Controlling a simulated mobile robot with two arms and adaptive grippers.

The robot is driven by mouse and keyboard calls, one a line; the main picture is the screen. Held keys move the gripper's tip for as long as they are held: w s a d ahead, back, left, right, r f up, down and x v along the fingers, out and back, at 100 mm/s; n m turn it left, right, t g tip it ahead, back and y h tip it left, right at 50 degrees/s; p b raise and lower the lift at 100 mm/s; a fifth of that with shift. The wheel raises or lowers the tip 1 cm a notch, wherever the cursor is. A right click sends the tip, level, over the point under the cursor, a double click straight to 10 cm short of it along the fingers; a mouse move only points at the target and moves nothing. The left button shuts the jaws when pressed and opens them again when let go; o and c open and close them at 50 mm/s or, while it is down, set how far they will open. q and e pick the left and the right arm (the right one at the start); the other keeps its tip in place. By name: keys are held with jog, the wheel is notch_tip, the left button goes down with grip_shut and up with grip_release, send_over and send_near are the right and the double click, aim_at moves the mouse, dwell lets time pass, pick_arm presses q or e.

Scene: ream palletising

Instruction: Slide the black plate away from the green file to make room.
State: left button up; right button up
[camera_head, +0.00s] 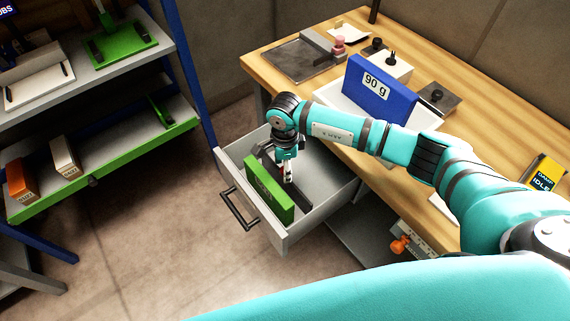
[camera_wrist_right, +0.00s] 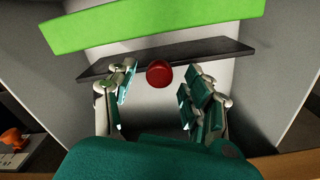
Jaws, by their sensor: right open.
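The green file (camera_head: 268,188) stands on edge in the open drawer, near its front-left side. The black plate (camera_head: 302,198) lies alongside it, on the side toward the table. In the right wrist view the green file (camera_wrist_right: 160,24) spans the top, with the black plate (camera_wrist_right: 195,51) just below it and a narrow gap between them. My right gripper (camera_head: 287,172) reaches down into the drawer beside the plate. It is open, its fingers (camera_wrist_right: 158,82) spread around a red round piece (camera_wrist_right: 159,74) at the plate's near edge. I cannot tell whether they touch it.
The grey drawer (camera_head: 328,202) juts from the wooden table (camera_head: 440,130); its walls surround the gripper. A blue "90 g" ream (camera_head: 380,88) stands in a white tray on the table. Shelves (camera_head: 130,145) are at the left. The drawer floor on the table side looks clear.

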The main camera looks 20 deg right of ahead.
jog(key=shift+f, duration=0.1)
grip_shut()
dwell(0.3)
